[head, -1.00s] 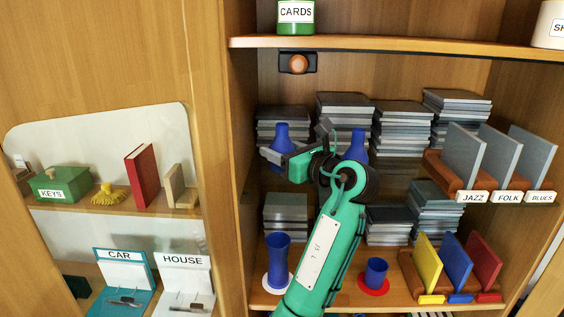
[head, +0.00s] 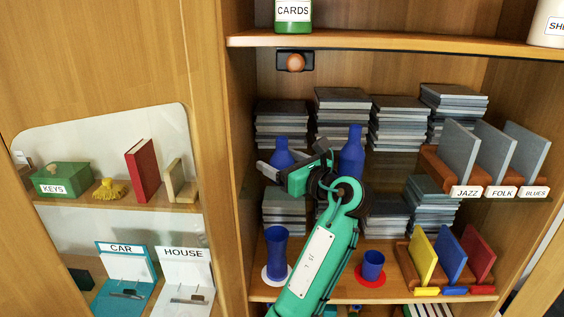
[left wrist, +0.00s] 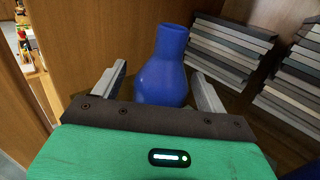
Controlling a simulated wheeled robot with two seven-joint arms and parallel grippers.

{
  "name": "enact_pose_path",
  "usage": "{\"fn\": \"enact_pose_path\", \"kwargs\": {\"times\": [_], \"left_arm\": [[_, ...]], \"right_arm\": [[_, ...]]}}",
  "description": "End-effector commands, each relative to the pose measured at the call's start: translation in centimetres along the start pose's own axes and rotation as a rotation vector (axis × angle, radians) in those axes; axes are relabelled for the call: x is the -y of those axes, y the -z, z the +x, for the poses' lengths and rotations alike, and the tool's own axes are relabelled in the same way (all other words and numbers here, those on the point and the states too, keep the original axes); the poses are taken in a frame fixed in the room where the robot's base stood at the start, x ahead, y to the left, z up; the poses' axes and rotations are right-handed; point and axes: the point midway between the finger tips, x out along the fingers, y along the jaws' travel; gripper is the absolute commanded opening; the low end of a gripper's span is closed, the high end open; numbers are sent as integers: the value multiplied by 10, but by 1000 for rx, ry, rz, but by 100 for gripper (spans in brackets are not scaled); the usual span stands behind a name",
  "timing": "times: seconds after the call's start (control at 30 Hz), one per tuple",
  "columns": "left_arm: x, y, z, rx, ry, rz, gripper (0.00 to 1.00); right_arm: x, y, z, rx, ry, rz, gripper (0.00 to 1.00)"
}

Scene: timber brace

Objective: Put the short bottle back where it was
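The short blue bottle (head: 281,152) stands upright at the left of the middle shelf, in front of a grey stack. It also shows in the left wrist view (left wrist: 163,65), its base hidden by my gripper. My left gripper (head: 291,155) is at the bottle, one finger to each side. In the left wrist view the fingers (left wrist: 160,82) are apart, with a narrow gap between them and the bottle. A taller blue bottle (head: 351,152) stands to the right of my gripper. My right gripper is not in view.
Grey stacks (head: 398,125) fill the back of the shelf. JAZZ, FOLK and BLUES dividers (head: 461,150) stand at the right. Below are a tall blue cup (head: 276,248) on a white disc and a short blue cup (head: 373,264) on a red disc. The cabinet wall (left wrist: 75,40) is close on the left.

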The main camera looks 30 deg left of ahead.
Motion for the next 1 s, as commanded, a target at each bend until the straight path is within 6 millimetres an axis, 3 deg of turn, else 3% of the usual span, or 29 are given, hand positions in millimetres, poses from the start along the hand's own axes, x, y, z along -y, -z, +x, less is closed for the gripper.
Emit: {"fn": "enact_pose_path", "kwargs": {"times": [0.27, 0.7, 1.0], "left_arm": [[0, 1, -9, -1, 2, -3, 75], [1, 2, -92, -2, 3, -4, 75], [0, -2, -119, 0, 0, -3, 75]], "right_arm": [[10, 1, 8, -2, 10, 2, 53], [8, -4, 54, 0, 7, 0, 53], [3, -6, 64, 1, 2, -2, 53]]}}
